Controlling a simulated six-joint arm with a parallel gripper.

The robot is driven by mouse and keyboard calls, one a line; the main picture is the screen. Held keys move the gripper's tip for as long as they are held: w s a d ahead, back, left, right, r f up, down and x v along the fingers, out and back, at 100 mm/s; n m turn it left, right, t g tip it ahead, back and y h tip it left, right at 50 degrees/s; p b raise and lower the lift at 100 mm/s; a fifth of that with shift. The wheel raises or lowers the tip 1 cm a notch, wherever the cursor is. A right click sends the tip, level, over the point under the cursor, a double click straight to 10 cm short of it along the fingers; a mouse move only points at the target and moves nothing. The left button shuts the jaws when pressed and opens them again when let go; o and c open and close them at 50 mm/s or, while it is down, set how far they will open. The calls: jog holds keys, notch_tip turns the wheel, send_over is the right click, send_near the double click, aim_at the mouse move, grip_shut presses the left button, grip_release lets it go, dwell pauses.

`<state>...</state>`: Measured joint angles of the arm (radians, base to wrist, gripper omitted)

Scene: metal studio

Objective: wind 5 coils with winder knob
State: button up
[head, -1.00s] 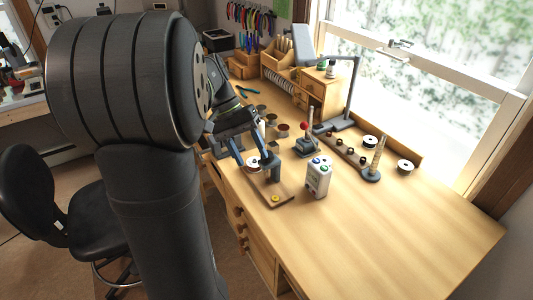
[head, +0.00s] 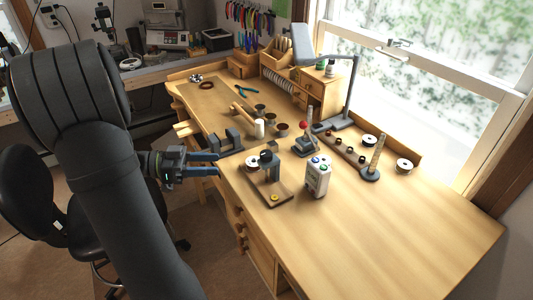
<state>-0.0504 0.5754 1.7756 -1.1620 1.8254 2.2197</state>
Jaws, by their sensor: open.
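My gripper (head: 217,164) is open and empty, its two blue fingers pointing right at the bench's front edge. A small winder-like device (head: 271,175) stands to its right, with an upright post on a wooden base and a yellow round piece at the base's near end. A white-rimmed spool (head: 252,162) sits beside the post. Another dark stand (head: 231,142) with blue-grey uprights is just beyond the gripper. A device with a red ball knob (head: 303,126) stands farther right. I cannot tell which part is the winder knob, or count any coils.
A white box with coloured buttons (head: 318,177) stands right of the device. Several small cups (head: 271,117), a desk lamp (head: 350,95), a rod stand (head: 375,160) and white spools (head: 404,166) stand farther back. The bench's right part (head: 420,225) is clear.

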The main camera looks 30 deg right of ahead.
aim_at(267, 153)
jog(key=shift+m+t+h, duration=0.6)
jog(key=shift+h, duration=0.3)
jog(key=x, duration=1.5)
jog(key=shift+w+d, duration=0.15)
jog(key=shift+d, duration=0.1)
jog(key=c, duration=1)
